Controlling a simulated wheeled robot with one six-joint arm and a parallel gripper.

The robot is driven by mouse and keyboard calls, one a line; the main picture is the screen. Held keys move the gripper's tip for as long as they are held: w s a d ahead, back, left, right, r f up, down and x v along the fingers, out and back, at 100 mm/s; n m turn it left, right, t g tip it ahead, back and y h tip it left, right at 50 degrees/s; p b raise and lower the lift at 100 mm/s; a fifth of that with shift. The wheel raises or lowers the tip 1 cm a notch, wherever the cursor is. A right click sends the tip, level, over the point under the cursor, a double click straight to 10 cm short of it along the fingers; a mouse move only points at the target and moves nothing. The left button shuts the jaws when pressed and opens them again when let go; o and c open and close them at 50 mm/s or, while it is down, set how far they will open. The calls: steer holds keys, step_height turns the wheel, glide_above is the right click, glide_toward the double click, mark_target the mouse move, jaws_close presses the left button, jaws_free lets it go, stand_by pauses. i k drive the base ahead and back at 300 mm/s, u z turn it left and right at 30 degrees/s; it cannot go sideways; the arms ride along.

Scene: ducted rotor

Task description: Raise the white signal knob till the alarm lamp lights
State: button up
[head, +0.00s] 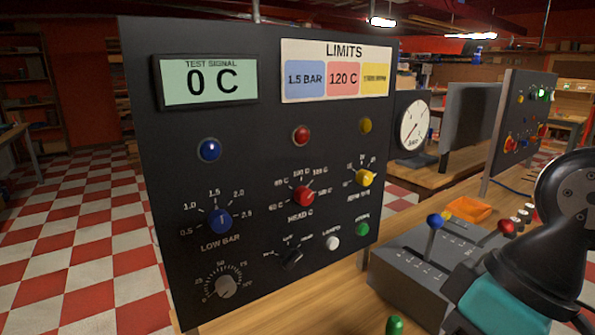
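The white signal knob (226,286) sits low on the left of a dark upright panel, inside a dial scale. Its pointer seems to be at the low, lower-left end. The test signal display (208,81) reads 0 C. Three lamps show in a row: blue (209,150), red (301,135) and yellow (365,126). All look dull and unlit, and which one is the alarm lamp is not marked legibly. My gripper's fingers are not in view; nothing touches the white knob.
Blue (219,220), red (304,196) and yellow (366,178) limit knobs, a black selector (291,258), a white button (332,242) and a green button (362,229) share the panel. A grey lever box (405,270) stands to its right. The space before the panel's left is clear.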

mark_target(225, 285)
steer(key=z, duration=1.9)
steer(key=k, duration=0.45)
steer(key=u, duration=1.4)
